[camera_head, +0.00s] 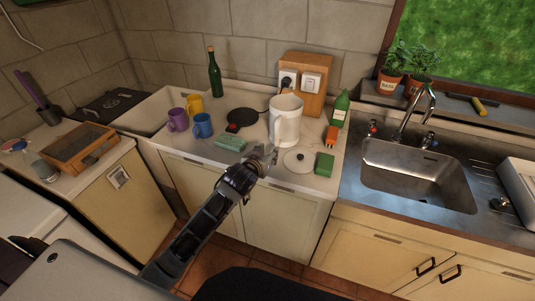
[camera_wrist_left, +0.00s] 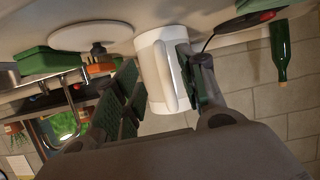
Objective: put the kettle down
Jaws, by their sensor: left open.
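The white kettle (camera_head: 285,122) stands upright on the white counter, to the right of a black round base (camera_head: 242,118) with a red switch. My left gripper (camera_head: 263,156) is open, in front of the kettle and near its lower part. In the left wrist view, which is turned upside down, the kettle (camera_wrist_left: 152,60) and its handle show between the two spread fingers of the gripper (camera_wrist_left: 160,88). Contact between the fingers and the handle cannot be made out. My right gripper is not in view.
A green sponge-like block (camera_head: 231,142), several mugs (camera_head: 202,125) and a dark bottle (camera_head: 214,75) are left. The sink (camera_head: 418,180) lies farther right.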

